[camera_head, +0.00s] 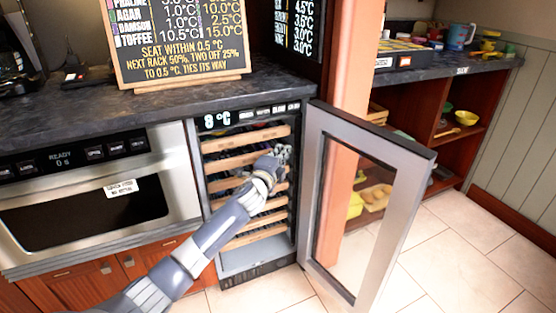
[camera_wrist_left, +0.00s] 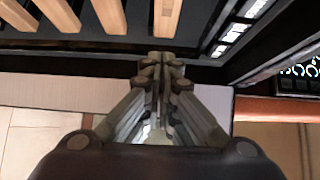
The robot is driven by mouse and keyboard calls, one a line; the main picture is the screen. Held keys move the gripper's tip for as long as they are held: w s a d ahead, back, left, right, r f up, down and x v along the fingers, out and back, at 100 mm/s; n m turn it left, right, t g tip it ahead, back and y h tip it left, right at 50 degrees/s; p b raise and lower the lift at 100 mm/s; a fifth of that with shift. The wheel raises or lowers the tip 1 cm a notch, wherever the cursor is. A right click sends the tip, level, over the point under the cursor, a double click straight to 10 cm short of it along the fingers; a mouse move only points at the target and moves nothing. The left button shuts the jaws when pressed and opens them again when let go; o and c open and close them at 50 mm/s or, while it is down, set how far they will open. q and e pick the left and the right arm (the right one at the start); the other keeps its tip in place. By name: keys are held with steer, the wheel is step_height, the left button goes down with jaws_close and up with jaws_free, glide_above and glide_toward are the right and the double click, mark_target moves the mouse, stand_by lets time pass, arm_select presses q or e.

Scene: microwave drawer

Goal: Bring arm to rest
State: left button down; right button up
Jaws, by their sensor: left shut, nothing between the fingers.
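My left arm comes in from the lower left in the head view. Its gripper (camera_head: 280,155) is in front of the wooden racks of the wine cooler (camera_head: 242,262), at the right side of the opening. In the left wrist view the fingers (camera_wrist_left: 162,62) are shut together with nothing between them. Wooden rack slats (camera_wrist_left: 110,14) lie beyond the fingertips there. I cannot tell whether the fingertips touch the cooler. My right gripper is in neither view.
The cooler's glass door (camera_head: 372,200) stands wide open to the right of my gripper. The microwave drawer (camera_head: 100,195) is at the left under the dark counter (camera_head: 90,120). A chalkboard sign (camera_head: 182,40) stands on the counter. Open shelves are at the right, with clear tiled floor (camera_head: 470,260) before them.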

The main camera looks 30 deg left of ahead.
arm_select(q)
steer(key=shift+s+d+r+p, duration=0.1)
steer(key=shift+s+d+p, duration=0.1)
steer(key=shift+s, duration=0.7)
steer(key=shift+s+d+r+p, duration=0.1)
steer(key=shift+s+d, duration=0.05)
steer(key=shift+s, duration=0.75)
steer(key=shift+s+d+p, duration=0.1)
steer(key=shift+s+d, duration=0.1)
steer(key=shift+s, duration=0.7)
